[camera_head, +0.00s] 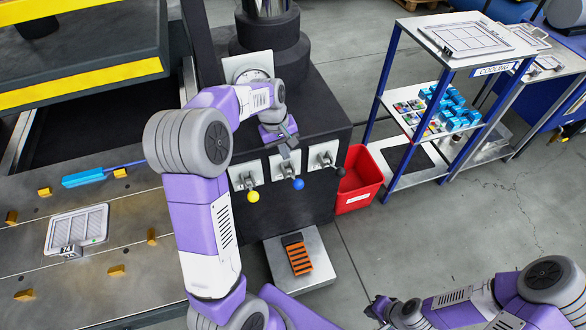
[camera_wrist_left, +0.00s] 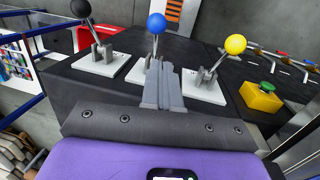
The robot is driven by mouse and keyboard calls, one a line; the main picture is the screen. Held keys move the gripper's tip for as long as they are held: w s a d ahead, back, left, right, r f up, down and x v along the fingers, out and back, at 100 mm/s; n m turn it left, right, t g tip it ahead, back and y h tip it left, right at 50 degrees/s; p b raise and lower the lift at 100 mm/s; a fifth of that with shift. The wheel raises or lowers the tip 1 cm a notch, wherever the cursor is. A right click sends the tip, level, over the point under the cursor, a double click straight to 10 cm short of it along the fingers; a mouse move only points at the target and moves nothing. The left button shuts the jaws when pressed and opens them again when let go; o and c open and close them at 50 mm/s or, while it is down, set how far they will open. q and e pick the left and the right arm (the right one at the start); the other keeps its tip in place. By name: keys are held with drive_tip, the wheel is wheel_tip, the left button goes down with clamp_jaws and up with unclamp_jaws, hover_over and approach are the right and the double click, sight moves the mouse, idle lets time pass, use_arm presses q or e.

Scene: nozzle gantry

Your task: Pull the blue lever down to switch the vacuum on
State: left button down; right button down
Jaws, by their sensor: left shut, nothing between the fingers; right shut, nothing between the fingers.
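The blue lever's round knob (camera_head: 298,184) sticks out from the middle white plate on the dark cabinet's face. My left gripper (camera_head: 286,148) is shut and empty, just above this lever in the head view. In the left wrist view, the closed grey fingertips (camera_wrist_left: 163,68) overlap the lever's base, and the blue knob (camera_wrist_left: 157,23) stands clear beyond them. Whether the fingers touch the lever cannot be told. My right gripper (camera_head: 376,307) is shut and empty at the lower right, far from the levers.
A yellow-knobbed lever (camera_head: 253,196) and a black-knobbed lever (camera_head: 340,171) flank the blue one closely. A red bin (camera_head: 359,180) stands right of the cabinet. A pale platform (camera_head: 317,270) holding an orange-and-black item is below. The wrist view shows a green button (camera_wrist_left: 267,87).

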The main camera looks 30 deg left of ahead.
use_arm(q)
drive_tip(key=b, duration=0.2)
hover_over(293, 178)
drive_tip(key=s, duration=0.2)
wheel_tip(293, 178, down, 10)
drive_tip(key=shift+s+d, duration=0.2)
drive_tip(key=shift+d, duration=0.2)
